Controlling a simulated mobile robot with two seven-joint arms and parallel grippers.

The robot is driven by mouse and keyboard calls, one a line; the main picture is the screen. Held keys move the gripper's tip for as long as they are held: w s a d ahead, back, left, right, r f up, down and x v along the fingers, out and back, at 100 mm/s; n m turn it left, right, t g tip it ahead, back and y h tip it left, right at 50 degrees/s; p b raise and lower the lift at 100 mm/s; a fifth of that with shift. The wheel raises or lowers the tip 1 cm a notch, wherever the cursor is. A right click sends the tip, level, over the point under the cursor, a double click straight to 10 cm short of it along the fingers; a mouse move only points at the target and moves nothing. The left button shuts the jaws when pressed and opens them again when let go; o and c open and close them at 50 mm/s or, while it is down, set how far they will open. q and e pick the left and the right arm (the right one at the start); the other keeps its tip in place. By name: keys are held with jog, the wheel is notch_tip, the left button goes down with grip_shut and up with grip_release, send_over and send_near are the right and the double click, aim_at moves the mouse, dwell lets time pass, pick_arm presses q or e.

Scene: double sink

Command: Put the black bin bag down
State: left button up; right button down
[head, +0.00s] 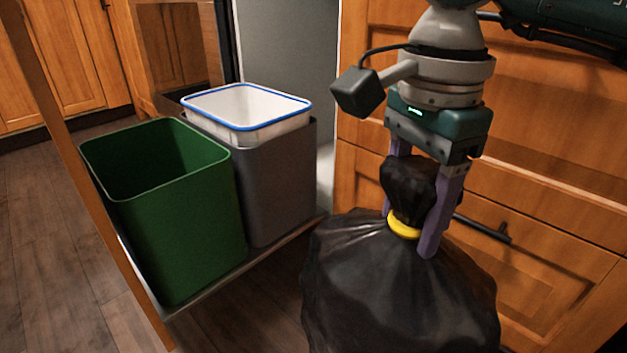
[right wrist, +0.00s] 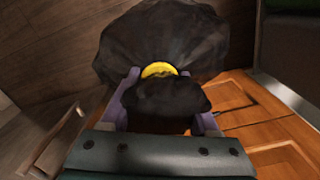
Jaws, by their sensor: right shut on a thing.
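The black bin bag (head: 395,290) hangs upright below my right gripper (head: 408,225), with a yellow tie (head: 404,226) around its neck. The right gripper points down and its two purple fingers are shut on the bag's gathered neck. In the head view the bag's bottom is cut off by the frame edge, so I cannot tell whether it touches the floor. The bag (right wrist: 165,40) also shows in the right wrist view, between and beyond the fingers (right wrist: 165,105), with the wooden floor behind it. My left gripper is not in view.
A pulled-out drawer on the left holds a green bin (head: 175,225) and a grey bin (head: 280,185) with a white, blue-rimmed liner bin (head: 245,105). Wooden cabinet fronts (head: 560,190) with a dark handle (head: 485,228) stand behind the bag. Wooden floor (head: 50,240) is clear at left.

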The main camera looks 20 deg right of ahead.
notch_tip(320, 180, down, 19)
jog(key=b, duration=1.1)
jog(key=shift+w+f, duration=0.1)
jog(key=shift+f, duration=0.15)
jog(key=shift+c, duration=0.6)
grip_release()
